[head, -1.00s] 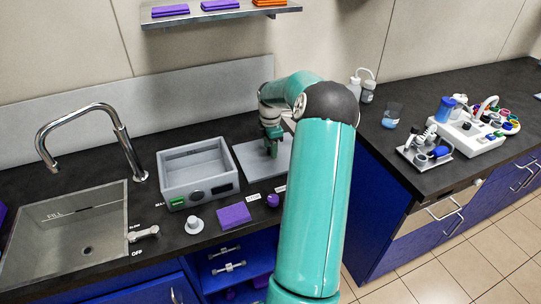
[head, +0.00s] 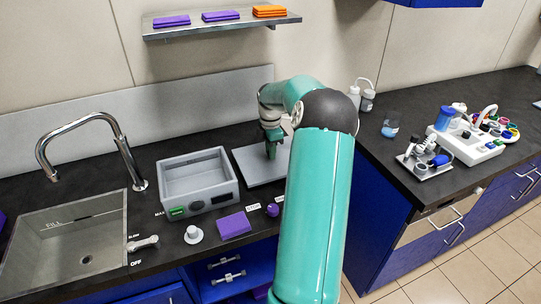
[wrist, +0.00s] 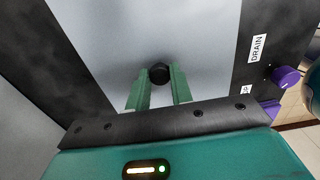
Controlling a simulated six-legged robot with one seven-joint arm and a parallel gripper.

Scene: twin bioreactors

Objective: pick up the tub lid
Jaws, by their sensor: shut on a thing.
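The tub lid (head: 252,166) is a flat light-grey plate lying on the dark counter, right of the grey open tub (head: 198,204). In the wrist view the lid (wrist: 190,35) fills the middle, with a round black knob (wrist: 159,72) on it. My gripper (head: 271,152) points down over the lid. In the wrist view my gripper (wrist: 160,80) has its green fingers on either side of the knob, shut on it. In the head view my fingers and arm hide the knob and the lid's right part.
A sink with tap (head: 92,150) is at the left. A white knob (head: 194,234), a purple block (head: 234,225) and a purple knob (head: 272,210) are along the front edge. A shelf (head: 220,25) hangs above. The right counter holds a beaker (head: 390,127) and lab racks (head: 466,140).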

